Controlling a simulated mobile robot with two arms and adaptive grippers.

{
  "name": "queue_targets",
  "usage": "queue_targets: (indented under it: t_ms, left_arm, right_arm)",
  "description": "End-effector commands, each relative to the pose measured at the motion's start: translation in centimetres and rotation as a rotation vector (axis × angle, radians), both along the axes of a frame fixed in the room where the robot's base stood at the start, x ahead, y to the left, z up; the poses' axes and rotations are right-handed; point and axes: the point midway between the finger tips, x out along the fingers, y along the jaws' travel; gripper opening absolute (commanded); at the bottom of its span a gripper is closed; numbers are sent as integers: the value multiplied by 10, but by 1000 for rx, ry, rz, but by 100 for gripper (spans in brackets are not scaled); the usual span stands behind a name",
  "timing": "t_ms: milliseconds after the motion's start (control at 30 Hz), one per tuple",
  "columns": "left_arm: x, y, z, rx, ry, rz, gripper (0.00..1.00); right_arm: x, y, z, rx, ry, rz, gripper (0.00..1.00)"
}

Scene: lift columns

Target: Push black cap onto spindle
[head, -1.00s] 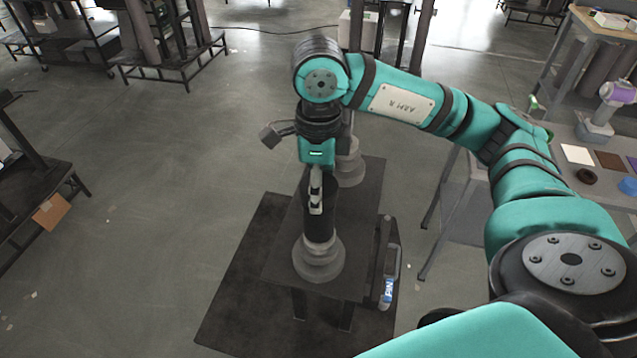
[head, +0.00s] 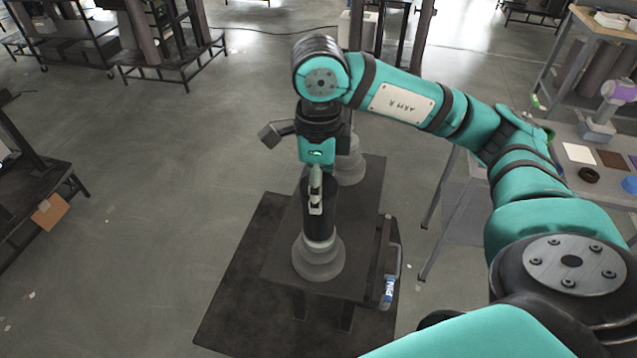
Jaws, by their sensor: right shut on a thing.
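In the head view, my right gripper (head: 316,195) points down and is shut on the black cap (head: 319,222), a dark cylinder. The cap stands upright over a grey stepped round base (head: 319,258) on a dark low table (head: 345,230). The spindle itself is hidden, so I cannot tell how far the cap sits on it. A second grey round base (head: 351,168) stands farther back on the same table, partly behind my right arm. My left gripper is not in view.
A bottle with a blue and white label (head: 388,291) is at the table's right side. A dark mat (head: 230,315) lies under the table.

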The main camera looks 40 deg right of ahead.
Motion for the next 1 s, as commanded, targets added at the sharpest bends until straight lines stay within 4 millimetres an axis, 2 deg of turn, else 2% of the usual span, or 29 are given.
queue_targets:
  t_ms: [267,1000]
  left_arm:
    - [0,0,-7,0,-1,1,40]
    - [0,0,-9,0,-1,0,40]
  right_arm:
    - [0,0,-3,1,-1,0,28]
    - [0,0,-4,0,1,1,28]
